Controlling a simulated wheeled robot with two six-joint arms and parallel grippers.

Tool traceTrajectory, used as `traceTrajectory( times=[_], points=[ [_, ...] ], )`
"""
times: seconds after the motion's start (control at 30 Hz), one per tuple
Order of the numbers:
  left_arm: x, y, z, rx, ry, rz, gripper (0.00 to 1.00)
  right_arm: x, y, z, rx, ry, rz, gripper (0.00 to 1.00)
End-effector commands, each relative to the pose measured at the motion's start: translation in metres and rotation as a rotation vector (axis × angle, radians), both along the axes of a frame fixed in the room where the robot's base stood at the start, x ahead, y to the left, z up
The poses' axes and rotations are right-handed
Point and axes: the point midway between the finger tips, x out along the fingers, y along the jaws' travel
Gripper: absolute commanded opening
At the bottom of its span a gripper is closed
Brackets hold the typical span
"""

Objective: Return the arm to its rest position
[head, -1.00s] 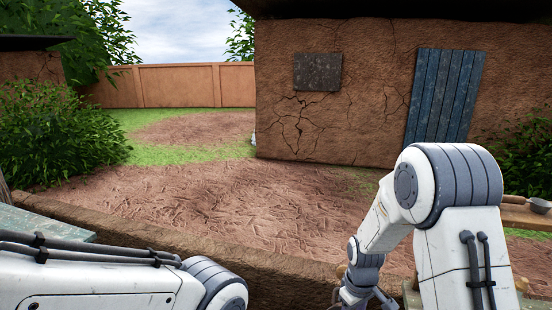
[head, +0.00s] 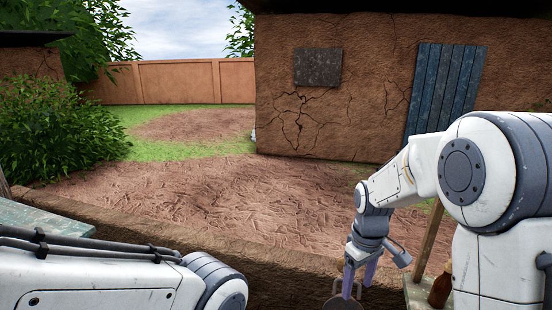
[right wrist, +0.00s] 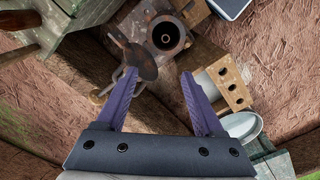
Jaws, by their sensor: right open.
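My right gripper (head: 354,291) hangs from the right arm at the lower right of the head view, its purple fingers pointing down. In the right wrist view the fingers (right wrist: 158,74) are spread wide with nothing held between them. A dark round pan-like piece with a handle (right wrist: 141,62) lies below, partly overlapped by the left finger in that view; I cannot tell whether they touch. My left arm's white link shows at the lower left of the head view, but its gripper is out of the picture.
A block with a round hole (right wrist: 168,36), a tan brick with holes (right wrist: 228,88) and a pale bowl (right wrist: 242,126) lie below the right gripper. A brown bottle (head: 440,288) stands beside the right arm. A low mud wall (head: 200,248) crosses in front; bare ground lies beyond.

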Motion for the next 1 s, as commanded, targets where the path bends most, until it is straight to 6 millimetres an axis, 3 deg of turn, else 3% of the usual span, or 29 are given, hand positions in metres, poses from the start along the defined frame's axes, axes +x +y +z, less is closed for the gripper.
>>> traceTrajectory(
  times=[0.33,0.47,0.57,0.7,0.8,0.9,1.0],
  points=[
    [0.0,0.0,-0.002,0.0,0.0,0.0,0.5,-0.001,0.001,0.008,0.0,0.001,0.001,0.7],
    [0.0,0.0,-0.009,0.0,0.0,0.0,0.5,-0.015,0.024,0.009,0.006,-0.006,0.018,0.7],
    [0.0,0.0,-0.021,0.0,0.0,0.0,0.5,-0.05,0.064,0.01,0.02,-0.014,0.047,0.7],
    [0.0,0.0,-0.039,0.0,0.0,0.0,0.5,-0.125,0.116,0.004,0.049,-0.02,0.089,0.7],
    [0.0,0.0,-0.048,0.0,0.0,0.001,0.5,-0.176,0.134,-0.004,0.067,-0.018,0.111,0.7],
    [0.0,0.0,-0.055,0.0,0.0,0.001,0.5,-0.213,0.14,-0.012,0.081,-0.012,0.125,0.7],
    [0.0,0.0,-0.057,0.0,0.0,0.001,0.5,-0.233,0.14,-0.017,0.087,-0.008,0.132,0.7]
  ],
)
